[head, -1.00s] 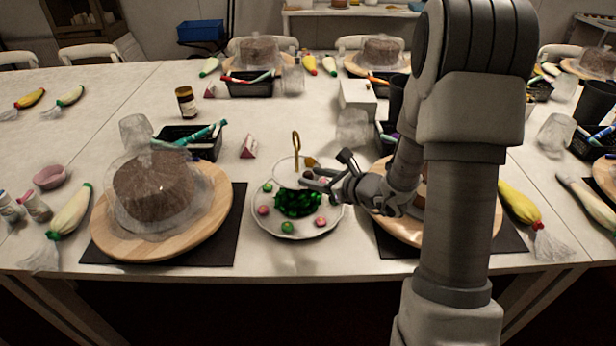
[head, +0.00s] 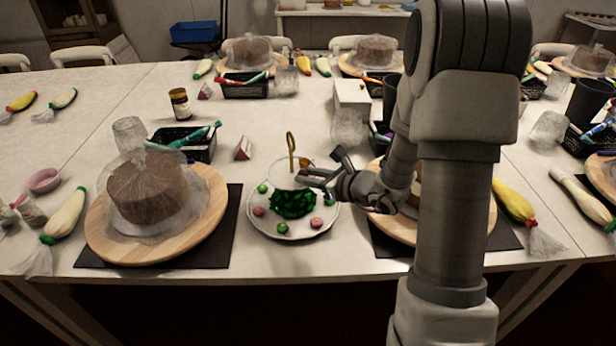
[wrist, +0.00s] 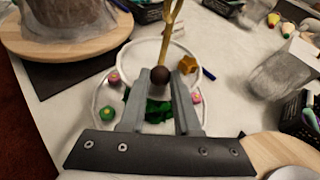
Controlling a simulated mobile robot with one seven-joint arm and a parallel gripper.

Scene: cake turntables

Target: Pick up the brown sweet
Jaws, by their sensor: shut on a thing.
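The brown sweet (wrist: 160,74) is a small dark round ball between my fingertips in the wrist view. My gripper (wrist: 160,84) is shut on it; it also shows in the head view (head: 304,174), over the tiered stand, where the fingers hide the sweet. The stand has a lower white plate (head: 270,232), a smaller upper tier (head: 279,180) and a gold handle (head: 291,146). The sweet appears to be over the upper tier, but I cannot tell whether it is clear of it.
An orange-gold sweet (wrist: 186,65) lies near the handle. Pink and green sweets (head: 282,228) and dark green leafy stuff (head: 294,204) are on the lower plate. A wrapped cake (head: 147,190) on a wooden turntable (head: 213,212) stands to the left. Another turntable (head: 392,232) is under my arm.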

